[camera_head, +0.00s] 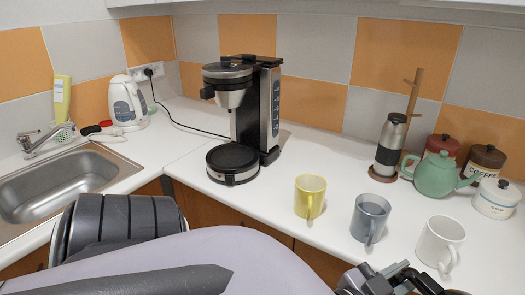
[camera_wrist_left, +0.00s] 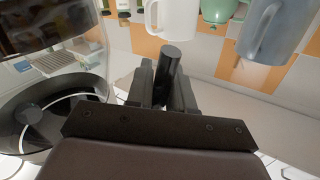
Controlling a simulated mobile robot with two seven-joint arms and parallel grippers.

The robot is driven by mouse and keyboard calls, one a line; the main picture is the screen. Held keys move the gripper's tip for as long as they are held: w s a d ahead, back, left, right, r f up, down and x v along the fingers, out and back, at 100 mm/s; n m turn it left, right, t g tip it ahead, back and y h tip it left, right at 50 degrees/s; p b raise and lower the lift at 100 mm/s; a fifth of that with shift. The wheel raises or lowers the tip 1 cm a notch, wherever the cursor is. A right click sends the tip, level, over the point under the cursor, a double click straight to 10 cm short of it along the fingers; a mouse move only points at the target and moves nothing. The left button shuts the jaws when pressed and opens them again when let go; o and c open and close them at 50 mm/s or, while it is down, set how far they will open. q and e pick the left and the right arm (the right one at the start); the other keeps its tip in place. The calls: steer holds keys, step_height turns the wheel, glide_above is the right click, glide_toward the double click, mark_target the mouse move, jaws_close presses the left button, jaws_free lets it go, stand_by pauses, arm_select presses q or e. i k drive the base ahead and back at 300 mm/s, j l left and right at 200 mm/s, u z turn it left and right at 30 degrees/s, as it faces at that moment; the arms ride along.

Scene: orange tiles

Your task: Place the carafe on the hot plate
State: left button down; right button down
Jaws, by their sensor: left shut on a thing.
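The coffee maker (camera_head: 240,100) stands against the back wall, with its round black hot plate (camera_head: 233,158) low at the front. The hot plate is bare. My left gripper (camera_head: 385,280) is at the bottom edge of the head view, to the right of the coffee maker and apart from it. In the left wrist view, the left gripper (camera_wrist_left: 163,88) is shut on the black handle of the carafe (camera_wrist_left: 85,70). My right gripper does not show.
A yellow mug (camera_head: 310,196), a grey-blue mug (camera_head: 370,218) and a white mug (camera_head: 439,243) stand on the counter. Behind are a grinder (camera_head: 390,145), a green teapot (camera_head: 436,175) and canisters. A kettle (camera_head: 126,103) and sink (camera_head: 60,187) are left.

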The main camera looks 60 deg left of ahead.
mark_target(226, 153)
steer(key=k+j, duration=0.3)
steer(key=k+j+u, duration=0.1)
steer(key=u, duration=0.25)
steer(key=j+u, duration=0.3)
steer(key=i+u, duration=0.35)
steer(key=u, duration=0.2)
steer(key=i, duration=0.1)
